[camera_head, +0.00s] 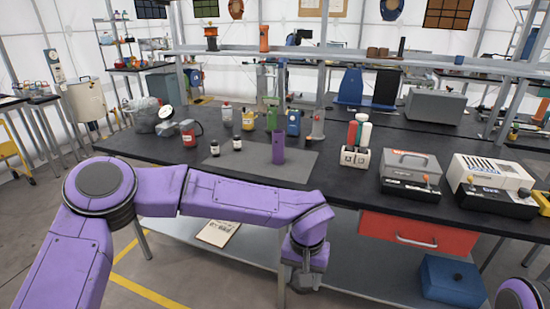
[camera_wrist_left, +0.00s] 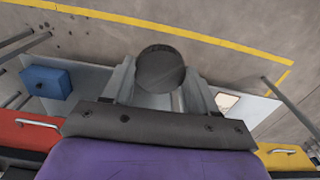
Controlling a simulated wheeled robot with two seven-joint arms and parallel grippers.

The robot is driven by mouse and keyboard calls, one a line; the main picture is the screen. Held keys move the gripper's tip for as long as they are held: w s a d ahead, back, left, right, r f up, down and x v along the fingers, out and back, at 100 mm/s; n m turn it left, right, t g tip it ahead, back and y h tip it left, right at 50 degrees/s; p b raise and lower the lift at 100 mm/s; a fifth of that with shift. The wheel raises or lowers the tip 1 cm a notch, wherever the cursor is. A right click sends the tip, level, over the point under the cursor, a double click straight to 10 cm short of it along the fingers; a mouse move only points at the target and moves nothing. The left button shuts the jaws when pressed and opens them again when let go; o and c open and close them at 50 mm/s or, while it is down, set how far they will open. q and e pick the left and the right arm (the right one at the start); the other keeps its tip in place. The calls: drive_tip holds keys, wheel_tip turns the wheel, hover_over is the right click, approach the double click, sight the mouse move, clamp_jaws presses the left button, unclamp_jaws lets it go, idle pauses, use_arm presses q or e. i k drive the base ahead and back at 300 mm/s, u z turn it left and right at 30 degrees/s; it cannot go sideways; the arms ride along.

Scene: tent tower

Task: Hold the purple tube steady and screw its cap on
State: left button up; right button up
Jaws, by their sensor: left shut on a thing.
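The purple tube (camera_head: 278,147) stands upright on a grey mat (camera_head: 300,163) on the black workbench, with nothing gripping it. My left gripper (camera_head: 307,278) hangs in front of the bench's front edge, lower than the tabletop and well apart from the tube. In the left wrist view my left gripper (camera_wrist_left: 160,88) is shut on a dark round cap (camera_wrist_left: 160,66), seen face-on between the two fingers. The cap cannot be made out in the head view. My right gripper is out of view; only a purple part of my right arm shows at the bottom right corner.
A white rack (camera_head: 355,157) with red, white and green tubes and a grey box (camera_head: 410,167) stand to the right. A red drawer (camera_head: 418,234) and a blue box (camera_head: 452,283) are below the tabletop.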

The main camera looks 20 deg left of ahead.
sight(277, 135)
drive_tip(key=u, duration=0.55)
drive_tip(key=i, duration=1.1)
